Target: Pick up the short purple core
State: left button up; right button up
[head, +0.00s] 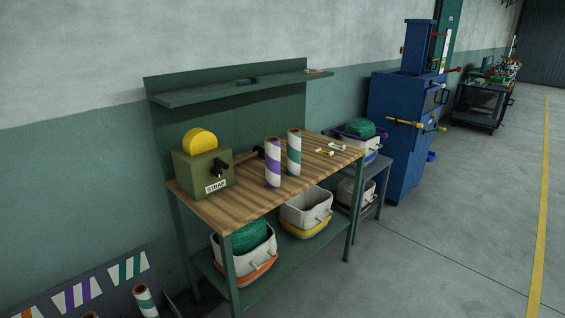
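A purple-and-white spiral-striped core (273,163) stands upright on the wooden top of a green workbench (240,200). A teal-and-white striped core (294,153) stands upright close behind it to the right, looking about as tall. I cannot tell whether the purple one is the short one. Neither of my grippers is in view.
A green box marked STRAP (202,172) with a yellow disc is at the bench's left. White bins (306,207) sit on the lower shelf. A sign board (75,296) and another teal-striped core (144,300) are at bottom left. The floor at right is clear.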

aim_at(272, 144)
jog(key=u, duration=0.4)
jog(key=i+l+u, duration=0.25)
jog(key=l+u, duration=0.5)
jog(key=i+l+u, duration=0.1)
jog(key=l, duration=0.6)
jog(key=i+l+u, duration=0.1)
jog(key=l, duration=0.55)
jog(key=i+l+u, duration=0.1)
jog(key=l, duration=0.6)
